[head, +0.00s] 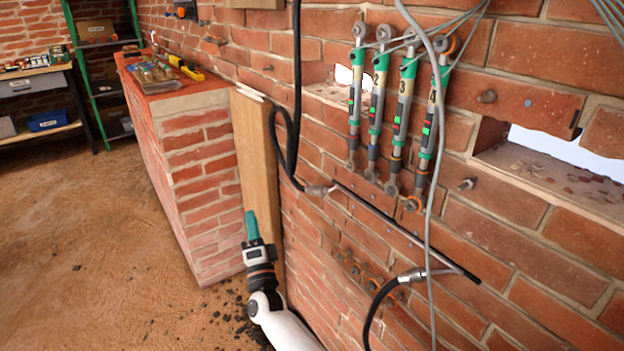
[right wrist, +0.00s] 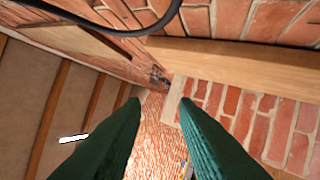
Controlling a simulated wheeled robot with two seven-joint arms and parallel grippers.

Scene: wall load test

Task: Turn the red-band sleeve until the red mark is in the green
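Several upright turnbuckle-like sleeves with green upper parts hang side by side on the brick wall in the head view. The third from the left, marked 3, has an orange-red band low down and seems to be the red-band sleeve (head: 400,119). Small red and green marks show on the sleeves, but their exact alignment is too small to tell. My right gripper (head: 250,225) is low and left of the sleeves, beside a wooden post, touching none of them. In the right wrist view its teal fingers (right wrist: 159,101) are apart with nothing between them. My left gripper is out of view.
A wooden post (head: 258,160) stands between my right gripper and the wall. A brick pier (head: 205,150) bears tools on top. Black hose (head: 297,90) and grey cables (head: 431,220) hang before the wall, one cable crossing near the sleeves. Open floor (head: 100,240) lies left.

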